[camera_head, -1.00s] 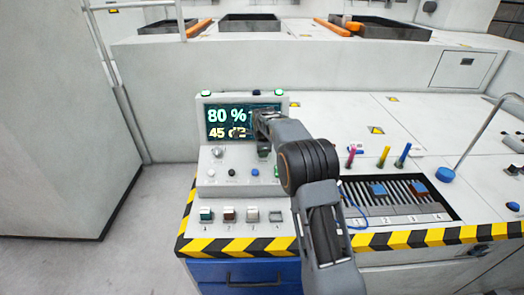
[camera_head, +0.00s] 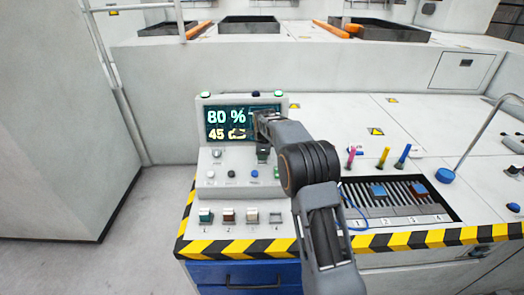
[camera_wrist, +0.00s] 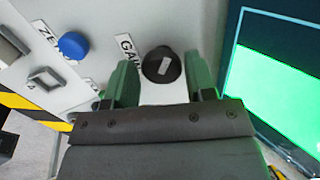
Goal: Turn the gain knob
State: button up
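The gain knob (camera_wrist: 161,66) is a dark round knob with a light bar on its face, beside a partly covered "GAIN" label in the wrist view. My gripper (camera_wrist: 161,84) is open, with one green-lit finger on each side of the knob. The fingers look apart from the knob; whether either touches it I cannot tell. The screen reads 80 % and 45 dB, partly covered.
A blue button (camera_wrist: 72,45) with a "ZERO" label sits near the knob. Another knob (camera_head: 217,153) is on the panel's left, above a row of buttons. Several switches (camera_head: 228,215) line the front. Colored pens (camera_head: 382,157) stand at right.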

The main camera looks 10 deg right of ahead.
jog(key=shift+o, duration=1)
jog(key=shift+a+r, duration=0.1)
jog(key=shift+r, duration=0.1)
jog(key=v, duration=1.3)
jog(key=shift+r, duration=0.25)
jog(key=shift+s, duration=0.15)
